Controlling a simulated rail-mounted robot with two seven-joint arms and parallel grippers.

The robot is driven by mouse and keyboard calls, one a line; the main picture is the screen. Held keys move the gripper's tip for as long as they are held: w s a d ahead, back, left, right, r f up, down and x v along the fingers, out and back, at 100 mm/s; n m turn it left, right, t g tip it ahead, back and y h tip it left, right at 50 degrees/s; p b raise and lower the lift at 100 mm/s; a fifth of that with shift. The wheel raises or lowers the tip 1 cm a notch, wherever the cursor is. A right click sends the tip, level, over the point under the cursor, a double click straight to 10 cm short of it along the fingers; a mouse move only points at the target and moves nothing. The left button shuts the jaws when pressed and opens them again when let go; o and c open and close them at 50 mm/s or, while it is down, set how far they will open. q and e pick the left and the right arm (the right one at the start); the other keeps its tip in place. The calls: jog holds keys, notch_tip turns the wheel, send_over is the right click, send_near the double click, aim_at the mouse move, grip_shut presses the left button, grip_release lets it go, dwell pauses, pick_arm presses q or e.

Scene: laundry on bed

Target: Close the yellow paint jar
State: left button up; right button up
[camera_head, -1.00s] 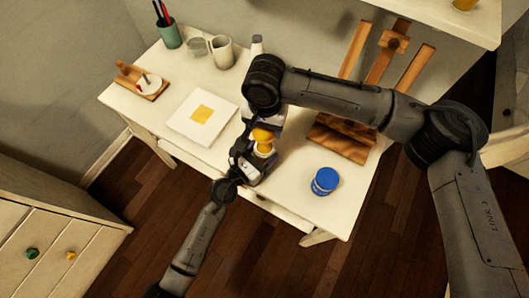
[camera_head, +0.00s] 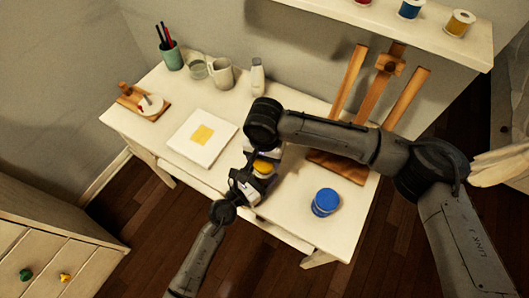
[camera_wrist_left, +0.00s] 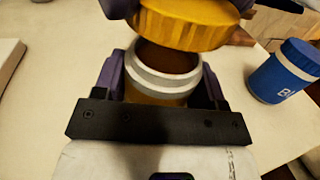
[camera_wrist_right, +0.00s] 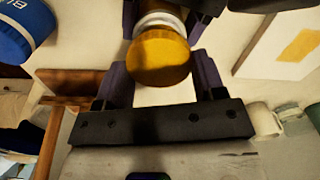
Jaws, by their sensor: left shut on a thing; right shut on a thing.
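The yellow paint jar (camera_wrist_left: 165,75) has a pale rim and an open mouth showing a dark inside. My left gripper (camera_head: 246,186) is shut on its body, with fingers on both sides in the left wrist view. The yellow lid (camera_wrist_left: 188,24) is over the far part of the mouth and looks tilted; the near part of the mouth is uncovered. My right gripper (camera_head: 265,152) is shut on the lid, which also shows between its fingers in the right wrist view (camera_wrist_right: 160,57). Whether lid and rim touch at the far side is hidden.
A blue paint jar (camera_head: 325,202) stands on the white table (camera_head: 290,215) to the right. An easel (camera_head: 380,90) is behind it. A canvas with a yellow square (camera_head: 202,138) lies left of the grippers.

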jog(key=shift+f, duration=0.1)
dwell(0.4)
jog(key=shift+f, duration=0.8)
jog(key=shift+f, duration=0.5)
pick_arm(q)
grip_shut()
pick_arm(e)
jog(key=m, duration=0.3)
jog(key=shift+s+f, duration=0.1)
jog(key=m, duration=0.4)
jog(key=shift+m, duration=0.3)
jog(key=m, duration=0.6)
jog(key=shift+d, duration=0.1)
